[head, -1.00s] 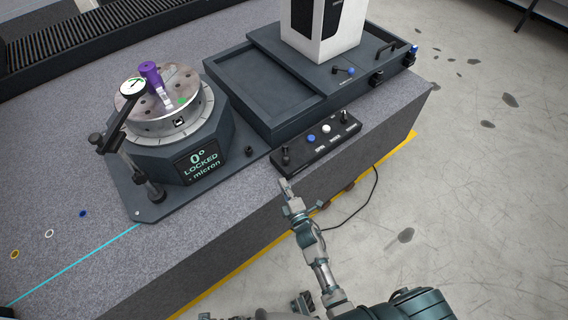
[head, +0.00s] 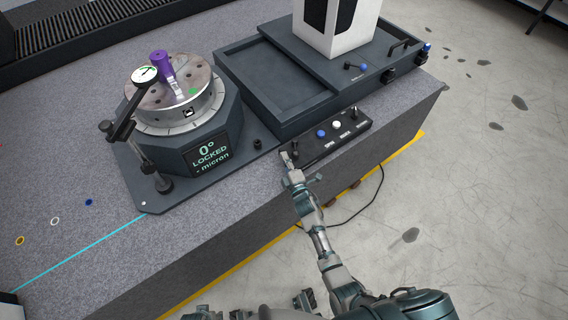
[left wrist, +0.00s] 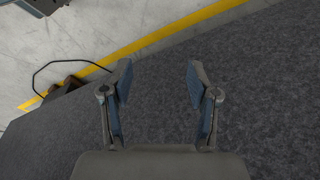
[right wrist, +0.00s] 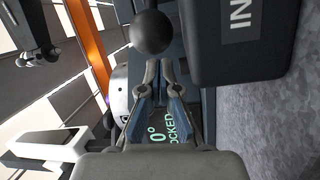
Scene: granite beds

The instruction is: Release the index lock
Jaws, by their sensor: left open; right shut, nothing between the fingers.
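The control box (head: 325,139) carries a black ball-topped lever at its left end, largely behind my right gripper (head: 289,163) in the head view. In the right wrist view the black ball knob (right wrist: 151,32) is just beyond the fingertips of my right gripper (right wrist: 159,68), which is shut and empty; contact is unclear. A label starting "IN" (right wrist: 240,25) shows on the box. The turntable display (head: 207,152) reads 0° LOCKED. My left gripper (left wrist: 159,76) is open and empty above the grey bed in the left wrist view.
A sliding unit with a white column (head: 330,38) stands behind the box. The bed's front edge (head: 390,140) and a cable (head: 362,213) are nearby.

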